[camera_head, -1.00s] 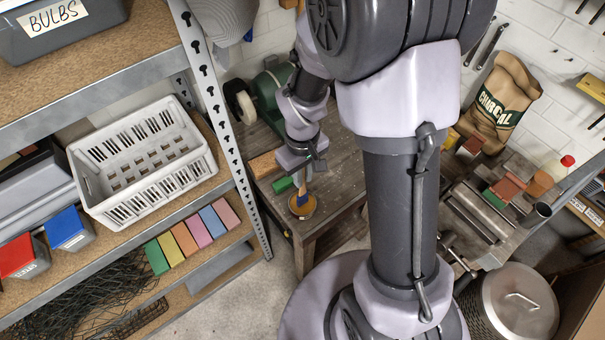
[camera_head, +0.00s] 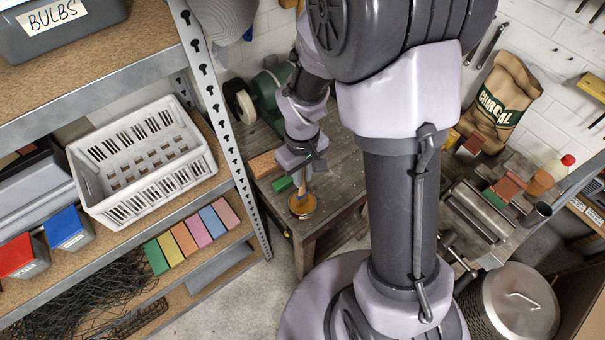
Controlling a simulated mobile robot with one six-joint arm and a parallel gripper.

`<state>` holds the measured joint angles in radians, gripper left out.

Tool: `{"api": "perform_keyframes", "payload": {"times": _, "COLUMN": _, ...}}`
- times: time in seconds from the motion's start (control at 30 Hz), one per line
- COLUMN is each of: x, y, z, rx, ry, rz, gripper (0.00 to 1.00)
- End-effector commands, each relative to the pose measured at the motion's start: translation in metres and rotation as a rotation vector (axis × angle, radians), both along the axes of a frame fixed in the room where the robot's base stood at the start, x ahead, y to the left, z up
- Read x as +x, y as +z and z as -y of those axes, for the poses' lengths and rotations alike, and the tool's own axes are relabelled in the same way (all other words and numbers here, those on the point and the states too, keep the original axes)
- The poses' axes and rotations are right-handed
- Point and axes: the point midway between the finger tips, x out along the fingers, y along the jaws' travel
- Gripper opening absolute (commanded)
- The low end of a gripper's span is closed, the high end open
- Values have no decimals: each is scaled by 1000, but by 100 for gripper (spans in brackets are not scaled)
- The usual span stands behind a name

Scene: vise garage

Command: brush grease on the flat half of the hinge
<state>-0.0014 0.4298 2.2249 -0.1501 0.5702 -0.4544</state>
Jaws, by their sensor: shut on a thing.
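My gripper (camera_head: 303,168) points down over the wooden bench at the back centre and is shut on a brush (camera_head: 302,183). The brush is upright, with its wooden handle between the jaws. Its lower end is down in a round, amber-coloured tin (camera_head: 303,207) near the bench's front corner, and the bristles are hidden there. I cannot make out the hinge in this view. My arm covers the middle of the picture.
A green block (camera_head: 283,184) and a wooden block (camera_head: 265,164) lie left of the tin on the bench (camera_head: 338,185). A green bench grinder (camera_head: 272,88) stands behind. A shelf upright (camera_head: 225,125) rises close on the left. A vise (camera_head: 475,217) is at the right.

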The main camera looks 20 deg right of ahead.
Motion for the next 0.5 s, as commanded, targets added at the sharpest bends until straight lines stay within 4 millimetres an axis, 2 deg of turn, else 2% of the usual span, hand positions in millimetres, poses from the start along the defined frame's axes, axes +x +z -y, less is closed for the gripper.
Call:
{"api": "perform_keyframes", "payload": {"times": 0.17, "x": -1, "y": 3, "z": 0, "rx": 0, "ry": 0, "rz": -4, "gripper": 0}}
{"api": "perform_keyframes", "payload": {"times": 0.5, "x": -1, "y": 42, "z": 0, "rx": 0, "ry": 0, "rz": -1, "gripper": 0}}
